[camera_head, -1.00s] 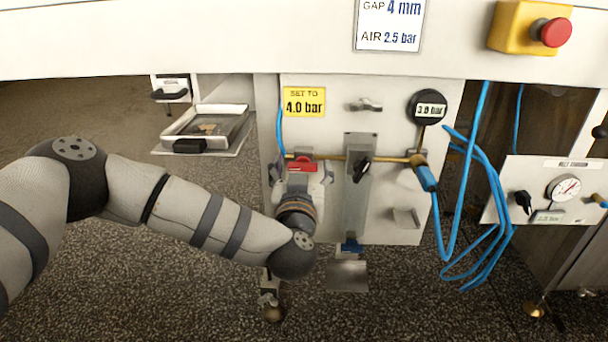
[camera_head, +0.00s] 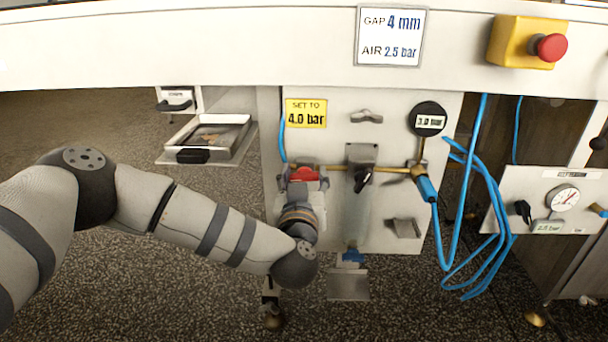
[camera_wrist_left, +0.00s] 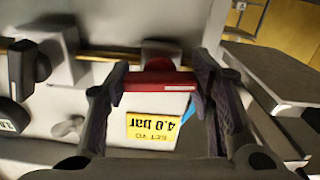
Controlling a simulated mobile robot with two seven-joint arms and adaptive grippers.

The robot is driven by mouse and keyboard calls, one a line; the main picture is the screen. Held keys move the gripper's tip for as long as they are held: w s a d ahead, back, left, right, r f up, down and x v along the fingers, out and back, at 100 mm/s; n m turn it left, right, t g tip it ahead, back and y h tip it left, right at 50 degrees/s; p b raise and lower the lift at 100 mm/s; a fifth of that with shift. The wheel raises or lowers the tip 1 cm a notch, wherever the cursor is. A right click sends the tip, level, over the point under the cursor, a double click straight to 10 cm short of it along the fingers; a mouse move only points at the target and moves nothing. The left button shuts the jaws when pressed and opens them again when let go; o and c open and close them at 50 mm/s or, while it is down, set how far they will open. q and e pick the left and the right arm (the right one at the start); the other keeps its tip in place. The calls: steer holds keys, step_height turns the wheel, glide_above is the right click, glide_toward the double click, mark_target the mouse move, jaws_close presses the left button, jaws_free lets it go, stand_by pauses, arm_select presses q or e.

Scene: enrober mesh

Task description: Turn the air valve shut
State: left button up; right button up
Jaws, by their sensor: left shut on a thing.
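The air valve's red handle (camera_head: 304,174) sits at the left end of a brass pipe (camera_head: 340,169) on the white panel. It also shows in the left wrist view (camera_wrist_left: 158,82), lying crosswise between the fingers. My left gripper (camera_head: 303,182) is shut on the red handle, one finger at each end of it. In the head view the gripper and wrist hide the valve body below the handle. My right gripper is not in view.
A yellow label (camera_head: 306,113) reads "SET TO 4.0 bar" above the valve. A black knob (camera_head: 363,180) and a round gauge (camera_head: 429,119) are to the right. Blue hoses (camera_head: 487,200) hang further right. A tray (camera_head: 210,135) sits at the left. A red stop button (camera_head: 550,47) is top right.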

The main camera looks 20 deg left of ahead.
arm_select(q)
steer(key=n+p, duration=0.2)
steer(key=n, duration=0.1)
steer(key=shift+r, duration=0.15)
steer(key=n+p, duration=0.1)
steer(key=n, duration=0.4)
steer(key=n+p, duration=0.1)
steer(key=n, duration=0.3)
steer(key=shift+f, duration=0.2)
steer(key=shift+n, duration=2.2)
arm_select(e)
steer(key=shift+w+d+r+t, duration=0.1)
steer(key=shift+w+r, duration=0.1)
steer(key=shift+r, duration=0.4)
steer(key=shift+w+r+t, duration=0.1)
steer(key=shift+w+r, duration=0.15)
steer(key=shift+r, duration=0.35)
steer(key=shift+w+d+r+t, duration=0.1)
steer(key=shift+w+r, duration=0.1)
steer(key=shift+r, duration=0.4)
arm_select(q)
steer(key=o, duration=1.2)
steer(key=v, duration=1.2)
